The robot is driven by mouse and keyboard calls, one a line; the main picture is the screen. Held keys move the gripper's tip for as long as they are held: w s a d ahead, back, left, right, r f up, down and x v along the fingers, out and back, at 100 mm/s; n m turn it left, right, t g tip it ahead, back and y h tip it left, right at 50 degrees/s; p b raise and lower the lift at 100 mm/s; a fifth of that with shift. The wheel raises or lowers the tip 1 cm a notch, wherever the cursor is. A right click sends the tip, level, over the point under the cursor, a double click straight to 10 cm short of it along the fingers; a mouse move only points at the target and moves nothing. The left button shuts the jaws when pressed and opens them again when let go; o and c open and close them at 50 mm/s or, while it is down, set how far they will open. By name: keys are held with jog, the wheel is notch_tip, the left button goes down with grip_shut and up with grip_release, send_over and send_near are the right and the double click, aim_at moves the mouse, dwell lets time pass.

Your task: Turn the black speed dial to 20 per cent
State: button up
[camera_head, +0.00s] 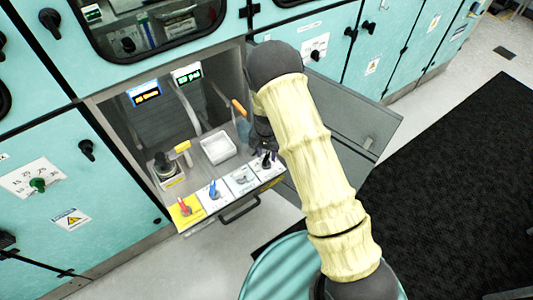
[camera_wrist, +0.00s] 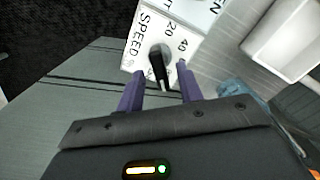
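The black speed dial (camera_wrist: 157,65) sits on a white plate (camera_wrist: 140,48) marked SPEED, with 20 and 40 printed around it in the wrist view. The dial's long grip runs toward my gripper; I cannot tell which end is its pointer. My gripper (camera_wrist: 160,88) is open, with one purple finger on each side of the dial's near end and gaps between. In the head view the dial (camera_head: 266,161) is at the right end of a row of plates, and my arm partly hides the gripper just above it.
A white tray (camera_head: 219,148) lies behind. An opened grey door panel (camera_head: 355,125) is to the right.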

jog(key=shift+f, duration=0.35)
grip_shut()
